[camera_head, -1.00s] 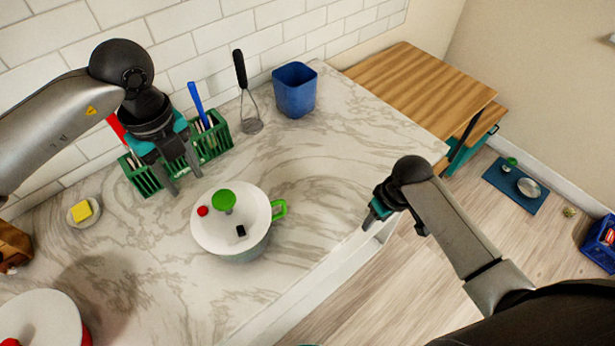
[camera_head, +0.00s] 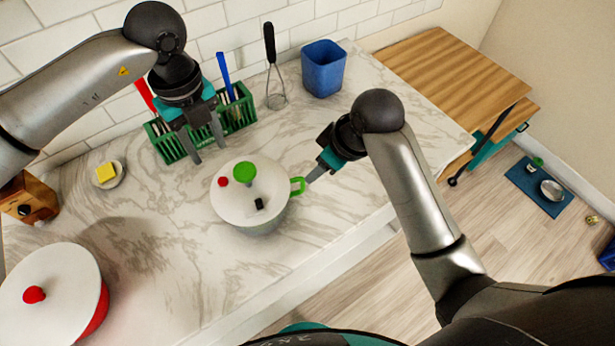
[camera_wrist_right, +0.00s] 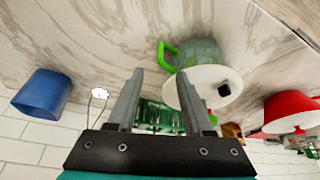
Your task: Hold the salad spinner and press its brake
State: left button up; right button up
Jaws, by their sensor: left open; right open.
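The salad spinner (camera_head: 237,208) stands upright on the marble counter. It has a white lid with a green knob (camera_head: 243,173), a red button (camera_head: 223,182) and a small black piece (camera_head: 259,203); which one is the brake I cannot tell. Its green side handle (camera_head: 298,186) points right. My left gripper (camera_head: 208,152) is open and empty, pointing down just behind the spinner. My right gripper (camera_head: 313,177) is open beside the green handle, seemingly apart from it. In the right wrist view the spinner (camera_wrist_right: 200,54) and its handle (camera_wrist_right: 163,56) lie beyond the open fingers (camera_wrist_right: 160,95).
A green rack (camera_head: 170,146) with utensils stands behind my left gripper. A blue container (camera_head: 323,70) and a whisk-like tool (camera_head: 274,85) stand at the back. A red pot with white lid (camera_head: 60,290) is front left. A yellow block on a dish (camera_head: 107,172) is at left.

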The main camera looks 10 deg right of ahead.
aim_at(304, 182)
jog(key=x, duration=1.1)
grip_shut()
dwell(0.3)
jog(key=shift+r, duration=0.1)
dwell(1.2)
jog(key=shift+c, duration=0.8)
grip_release()
jog(key=shift+s, duration=0.1)
jog(key=shift+c, duration=0.2)
grip_shut()
dwell(0.3)
